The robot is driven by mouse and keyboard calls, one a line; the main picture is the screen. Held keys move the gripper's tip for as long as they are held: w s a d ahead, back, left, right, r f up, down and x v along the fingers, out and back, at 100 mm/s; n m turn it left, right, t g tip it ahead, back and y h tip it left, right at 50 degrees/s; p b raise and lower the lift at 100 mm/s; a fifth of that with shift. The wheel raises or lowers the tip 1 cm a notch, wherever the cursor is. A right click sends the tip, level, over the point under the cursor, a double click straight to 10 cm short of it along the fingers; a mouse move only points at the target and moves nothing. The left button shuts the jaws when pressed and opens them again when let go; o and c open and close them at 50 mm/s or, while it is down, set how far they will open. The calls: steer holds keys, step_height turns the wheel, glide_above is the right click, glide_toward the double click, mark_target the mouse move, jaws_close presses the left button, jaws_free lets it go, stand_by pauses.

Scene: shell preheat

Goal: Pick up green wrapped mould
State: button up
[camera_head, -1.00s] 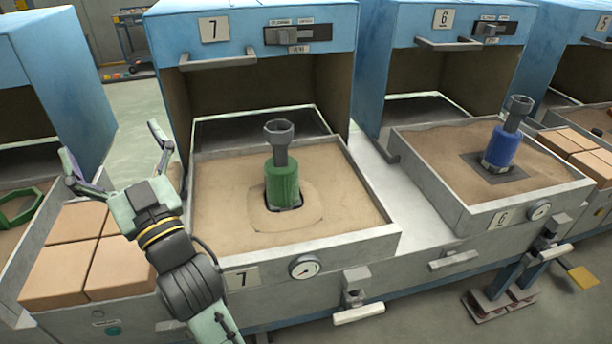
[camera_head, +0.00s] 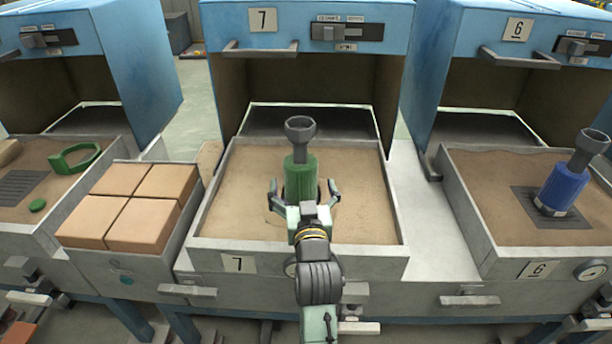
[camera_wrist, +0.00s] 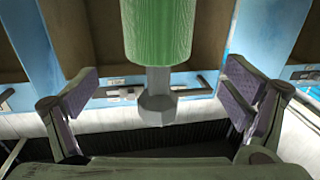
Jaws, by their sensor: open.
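The green wrapped mould (camera_head: 300,180) stands upright in the sand tray of station 7, with a grey funnel-shaped cup (camera_head: 300,128) on top. My gripper (camera_head: 304,194) is open, with one finger to the left and one to the right of the mould's lower part. In the wrist view the green mould (camera_wrist: 160,30) hangs from the top of the picture, centred between the spread fingers (camera_wrist: 160,103). The fingers show gaps on both sides there and do not touch it. My gripper and wrist hide the mould's base in the head view.
The station 7 tray (camera_head: 398,225) has low walls around the sand, under a blue hood (camera_head: 230,30). A blue mould (camera_head: 562,187) stands in the station 6 tray at right. Tan blocks (camera_head: 140,205) lie at left, beside a tray with a green ring (camera_head: 75,158).

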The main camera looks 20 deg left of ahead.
mark_target(301, 164)
steer(key=x, duration=0.3)
steer(key=shift+w+a+r+p, duration=0.1)
steer(key=shift+p, duration=0.2)
steer(key=p+x, duration=0.2)
steer(key=x, duration=0.2)
steer(key=shift+w, duration=0.15)
steer(key=shift+w+a, duration=0.15)
steer(key=shift+w, duration=0.35)
steer(key=shift+c, duration=0.5)
steer(key=c, duration=1.6)
